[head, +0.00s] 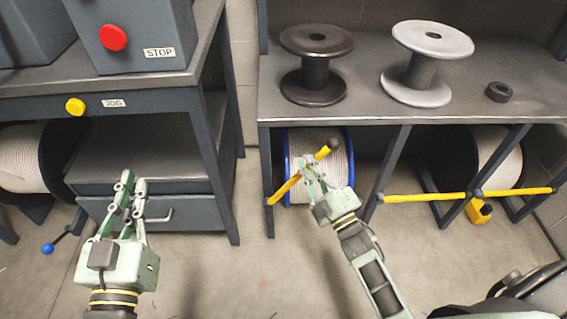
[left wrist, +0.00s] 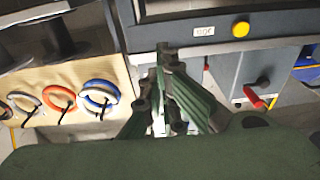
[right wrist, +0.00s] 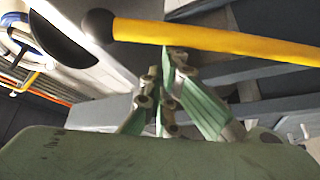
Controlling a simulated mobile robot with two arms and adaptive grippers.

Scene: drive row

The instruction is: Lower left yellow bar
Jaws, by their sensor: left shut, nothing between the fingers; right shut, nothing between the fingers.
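The left yellow bar (head: 293,183) slants in front of the left bay of the bench. Its lower left end is at the bench leg, and its black-tipped right end is raised. My right gripper (head: 308,164) is shut and empty, with its fingertips at the bar's upper half. In the right wrist view the bar (right wrist: 220,40) crosses just beyond the fingertips (right wrist: 168,60); I cannot tell whether they touch. My left gripper (head: 131,183) is shut and empty, away from the bar, in front of the drawer cabinet. It also shows in the left wrist view (left wrist: 163,55).
Another yellow bar (head: 425,197) lies level across the right bay, with a yellow padlock-like block (head: 479,211) below it. A blue-rimmed cable reel (head: 288,160) sits behind the left bar. Two spools (head: 316,70) (head: 421,75) stand on the bench. The left cabinet has a red button (head: 113,38).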

